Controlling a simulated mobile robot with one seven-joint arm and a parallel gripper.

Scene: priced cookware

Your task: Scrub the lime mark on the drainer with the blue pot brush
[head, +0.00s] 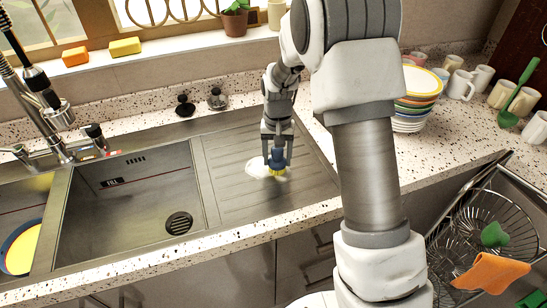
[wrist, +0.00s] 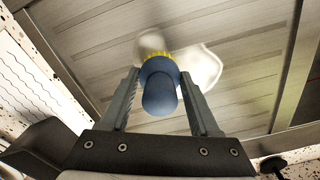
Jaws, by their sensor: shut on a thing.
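My gripper (head: 277,155) is shut on the blue pot brush (head: 276,157), which has yellow bristles pointing down. It also shows in the wrist view, with the brush (wrist: 160,86) between the two fingers. The white lime mark (head: 257,168) lies on the ribbed steel drainer (head: 225,150), right of the sink basin. The bristles are at the mark, over its right part in the head view. In the wrist view the mark (wrist: 203,65) spreads beside and behind the bristles. I cannot tell for certain whether the bristles touch the drainer.
The sink basin (head: 120,215) and tap (head: 60,150) are to the left. Stacked plates (head: 418,85) and several mugs stand on the counter at right. Two dark stoppers (head: 185,105) sit behind the basin.

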